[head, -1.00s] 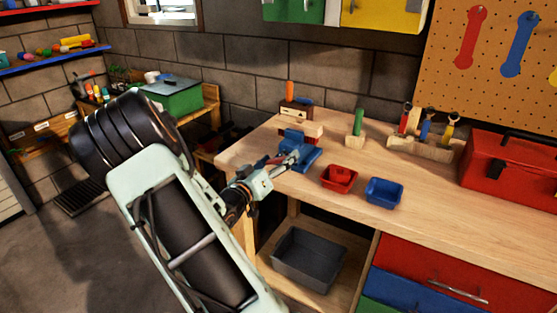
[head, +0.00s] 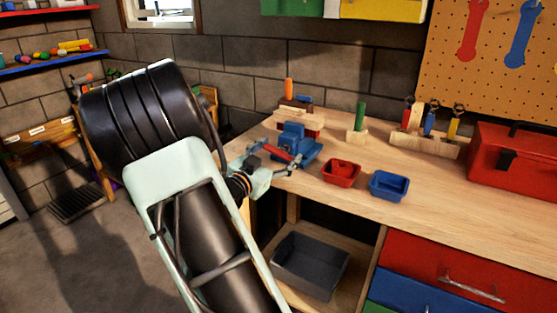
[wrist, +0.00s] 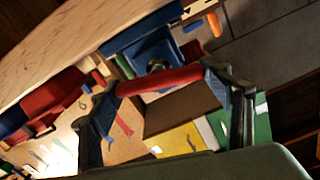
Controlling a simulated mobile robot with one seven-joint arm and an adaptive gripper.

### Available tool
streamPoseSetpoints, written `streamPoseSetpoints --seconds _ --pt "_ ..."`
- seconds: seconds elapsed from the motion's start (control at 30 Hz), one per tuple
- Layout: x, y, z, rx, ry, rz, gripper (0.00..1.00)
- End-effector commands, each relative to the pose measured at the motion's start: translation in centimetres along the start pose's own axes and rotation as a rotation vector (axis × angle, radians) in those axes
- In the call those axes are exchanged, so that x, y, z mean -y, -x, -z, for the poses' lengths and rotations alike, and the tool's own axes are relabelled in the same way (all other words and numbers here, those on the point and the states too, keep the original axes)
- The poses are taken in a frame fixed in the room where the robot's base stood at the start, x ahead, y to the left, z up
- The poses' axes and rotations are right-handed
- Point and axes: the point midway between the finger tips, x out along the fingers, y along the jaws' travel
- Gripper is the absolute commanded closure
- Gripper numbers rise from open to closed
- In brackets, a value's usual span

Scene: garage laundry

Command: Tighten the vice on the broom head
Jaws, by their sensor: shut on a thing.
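A blue vice (head: 294,138) sits near the left front edge of the workbench; its body and round screw end also show in the wrist view (wrist: 157,62). Its red handle bar (wrist: 160,80) lies lengthwise between my two fingers. My gripper (head: 281,158) is shut on this bar, a finger at each end, in front of the vice. A pale wooden block with red beneath it (head: 300,119), apparently the broom head, is just behind the vice. I cannot tell how firmly the vice jaws touch it.
A red bin (head: 341,173) and a blue bin (head: 389,186) stand right of the vice. A green peg on a block (head: 358,118), a wooden tool rack (head: 424,144) and a red toolbox (head: 510,158) are farther right. A grey tub (head: 309,265) is below the bench.

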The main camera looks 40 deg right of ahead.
Motion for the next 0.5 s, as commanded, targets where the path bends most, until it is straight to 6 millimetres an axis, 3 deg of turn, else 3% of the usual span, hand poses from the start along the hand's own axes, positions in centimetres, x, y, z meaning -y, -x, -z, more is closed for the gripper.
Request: streamPoseSetpoints --seconds 0.5 --pt "-0.06 0.2 -0.32 0.007 -0.139 0.0 0.52"
